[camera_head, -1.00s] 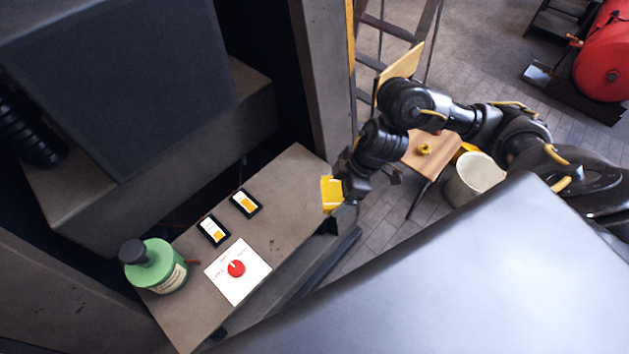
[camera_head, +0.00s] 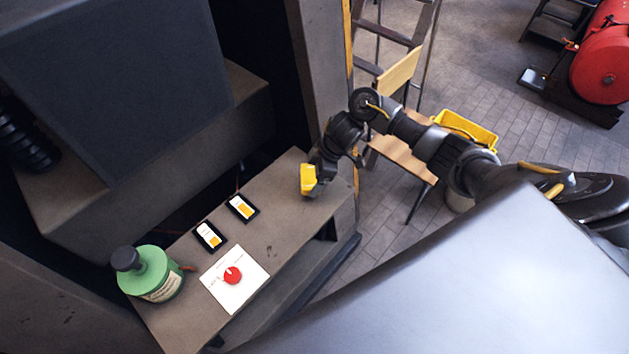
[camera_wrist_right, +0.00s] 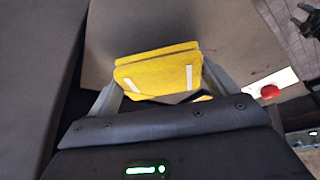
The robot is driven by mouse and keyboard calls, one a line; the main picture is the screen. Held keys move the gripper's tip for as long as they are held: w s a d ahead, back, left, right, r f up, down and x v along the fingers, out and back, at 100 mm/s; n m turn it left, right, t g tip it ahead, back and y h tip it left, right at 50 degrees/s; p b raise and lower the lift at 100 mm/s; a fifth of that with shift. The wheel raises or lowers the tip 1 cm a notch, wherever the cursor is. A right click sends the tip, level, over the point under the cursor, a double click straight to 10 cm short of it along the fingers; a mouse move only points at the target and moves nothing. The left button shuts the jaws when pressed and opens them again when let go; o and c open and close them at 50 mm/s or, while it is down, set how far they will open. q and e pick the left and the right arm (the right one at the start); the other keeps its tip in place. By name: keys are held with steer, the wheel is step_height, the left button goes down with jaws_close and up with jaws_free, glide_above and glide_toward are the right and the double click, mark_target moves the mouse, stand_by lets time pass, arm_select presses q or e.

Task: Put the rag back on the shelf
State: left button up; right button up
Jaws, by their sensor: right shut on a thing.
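The rag (camera_head: 308,179) is yellow and folded, with two white stripes on the face seen in the right wrist view (camera_wrist_right: 160,72). My right gripper (camera_head: 312,184) is shut on it, with a finger at each side of it. The rag is over the far end of the grey shelf (camera_head: 284,214); I cannot tell whether it touches the surface. My left gripper is not in view.
On the shelf are a green bottle with a dark cap (camera_head: 151,274), a white panel with a red knob (camera_head: 235,279) and two small displays (camera_head: 242,207). A wooden chair (camera_head: 402,158) and a yellow crate (camera_head: 466,131) stand on the floor. The shelf's far end looks clear.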

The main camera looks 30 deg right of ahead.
mark_target(315, 181)
step_height(315, 181, down, 2)
steer(key=shift+s+f, duration=0.1)
steer(key=shift+f, duration=0.25)
steer(key=shift+f, duration=0.2)
steer(key=o, duration=0.8)
steer(key=shift+c, duration=0.2)
steer(key=shift+d+r, duration=0.1)
steer(key=shift+r, duration=0.4)
steer(key=p+v, duration=0.1)
steer(key=v, duration=1)
steer(key=shift+r, duration=0.2)
